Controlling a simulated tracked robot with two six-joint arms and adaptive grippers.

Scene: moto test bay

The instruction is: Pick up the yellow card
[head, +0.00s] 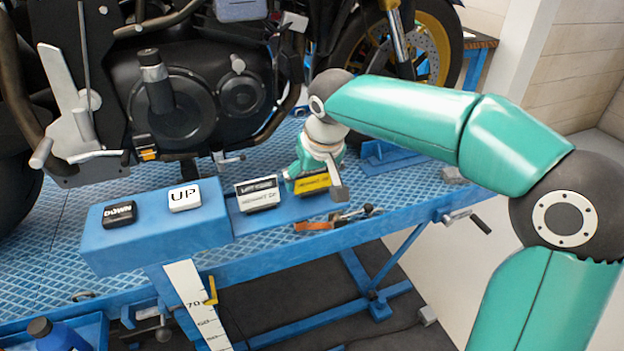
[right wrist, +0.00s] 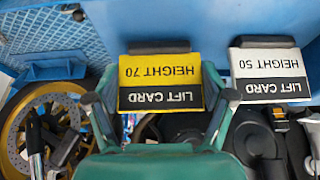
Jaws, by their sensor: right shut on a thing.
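The yellow card (head: 312,184) stands in the row on the blue lift bench, to the right of the white card (head: 258,196). In the right wrist view the yellow card (right wrist: 160,70) reads "LIFT CARD HEIGHT 70", upside down, with a dark strip along its edge at the top of the picture. My right gripper (head: 322,180) is at the yellow card and shut on it, with a finger at each side in the right wrist view (right wrist: 160,98). In the head view the gripper hides part of the card. I cannot tell whether the card is clear of its stand. My left gripper is out of view.
A black DOWN button (head: 119,214) and a white UP button (head: 185,195) sit on a blue box. A tool with an orange handle (head: 315,226) lies in front of the cards. The motorcycle (head: 180,105) stands close behind. A height scale (head: 198,305) hangs below.

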